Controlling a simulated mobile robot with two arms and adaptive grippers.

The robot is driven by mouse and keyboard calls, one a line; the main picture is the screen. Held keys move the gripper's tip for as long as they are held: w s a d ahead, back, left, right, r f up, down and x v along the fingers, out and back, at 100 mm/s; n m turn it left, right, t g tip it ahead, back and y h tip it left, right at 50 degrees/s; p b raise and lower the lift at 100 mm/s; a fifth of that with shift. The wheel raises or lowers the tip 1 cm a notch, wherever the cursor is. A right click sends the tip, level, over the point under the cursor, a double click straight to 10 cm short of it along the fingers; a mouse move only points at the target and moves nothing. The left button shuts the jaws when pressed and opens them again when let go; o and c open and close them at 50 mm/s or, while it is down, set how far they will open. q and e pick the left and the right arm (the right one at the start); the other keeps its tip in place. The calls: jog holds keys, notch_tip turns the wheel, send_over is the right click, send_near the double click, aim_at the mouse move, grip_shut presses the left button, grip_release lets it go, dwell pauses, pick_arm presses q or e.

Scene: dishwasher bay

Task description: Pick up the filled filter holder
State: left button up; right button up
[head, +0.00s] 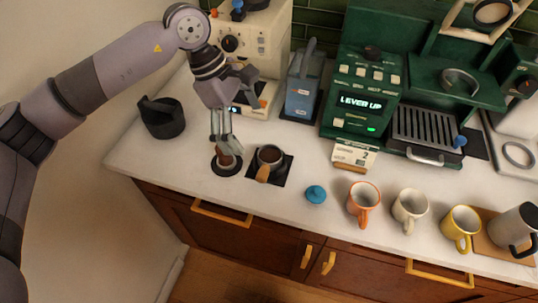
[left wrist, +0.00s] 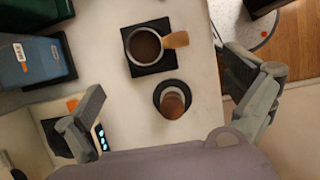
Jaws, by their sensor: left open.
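The filled filter holder (head: 269,155) sits on a black square mat (head: 284,177), its wooden handle toward the counter's front edge. In the left wrist view the filter holder (left wrist: 143,45) shows brown grounds in its basket, with the handle to the right. A wood-topped tamper (head: 226,160) stands on a round black mat just left of it; the tamper (left wrist: 173,103) also shows in the left wrist view. My left gripper (head: 221,138) is open and empty, pointing down over the tamper, left of the filter holder. Its spread fingers (left wrist: 168,85) frame both items in the wrist view. My right gripper is not in view.
A black bin (head: 162,117) stands at left. A cream machine (head: 252,45), a blue-grey box-like device (head: 301,88) and a green machine reading "LEVER UP" (head: 360,95) line the back. A blue knobbed item (head: 316,195) and several mugs, including an orange one (head: 364,198), stand to the right.

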aim_at(268, 163)
pick_arm(q)
jog(key=p+x, duration=0.1)
jog(key=x, duration=0.2)
jog(key=shift+w+d+f, duration=0.1)
jog(key=shift+w+f, duration=0.1)
jog(key=shift+f, duration=0.2)
jog(key=shift+p+x, duration=0.35)
jog(key=shift+x, duration=0.85)
jog(key=shift+d+f+p, duration=0.15)
jog(key=shift+f+p, duration=0.1)
jog(key=shift+p, duration=0.1)
jog(key=p+x, duration=0.2)
jog(key=x, duration=0.1)
jog(key=shift+f, duration=0.3)
jog(key=shift+s+d+f, duration=0.1)
jog(key=shift+d+f, duration=0.15)
jog(key=shift+f, duration=0.25)
jog(key=c, duration=1.1)
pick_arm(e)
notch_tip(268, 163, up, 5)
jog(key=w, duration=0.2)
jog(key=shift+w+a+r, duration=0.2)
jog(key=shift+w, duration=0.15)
